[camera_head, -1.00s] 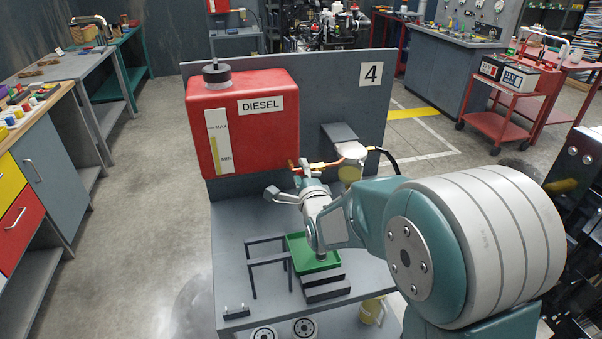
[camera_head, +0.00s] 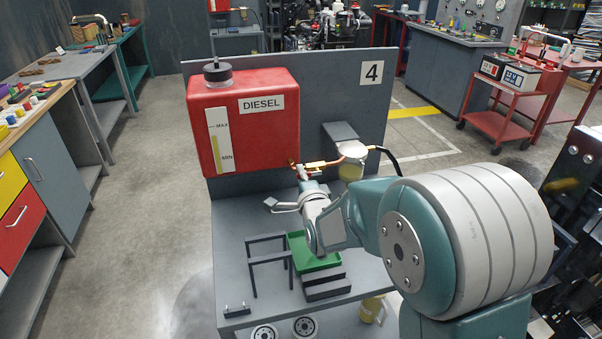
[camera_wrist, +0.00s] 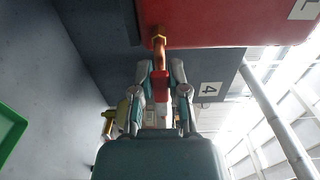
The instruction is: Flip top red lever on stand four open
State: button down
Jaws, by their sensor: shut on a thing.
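The red diesel tank (camera_head: 243,125) is fixed to the grey panel of the stand marked 4 (camera_head: 371,73). A copper fuel pipe (camera_head: 345,155) with brass fittings runs from the tank's lower right. My gripper (camera_head: 306,176) is at this pipe, just below the tank's lower right corner. In the wrist view, my gripper (camera_wrist: 160,80) is shut on the red lever (camera_wrist: 160,86), which sits between its two fingers under the copper pipe. The tank underside (camera_wrist: 235,22) is above it. In the head view, the gripper and wrist largely hide the lever.
A green tray (camera_head: 325,264) and black brackets (camera_head: 268,262) are on the stand's base below my wrist. A filter bowl with a pale top (camera_head: 351,149) hangs right of the gripper. A yellow can (camera_head: 370,309) stands low beside the base. Floor left of the stand is clear.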

jog(key=shift+f, duration=0.3)
jog(key=c, duration=0.7)
grip_release()
jog(key=shift+c, duration=0.2)
jog(key=shift+o, duration=0.6)
jog(key=shift+r, duration=0.1)
jog(key=shift+s, duration=0.1)
jog(key=v, duration=1.1)
jog(key=shift+s, duration=0.35)
jog(key=shift+d, duration=0.1)
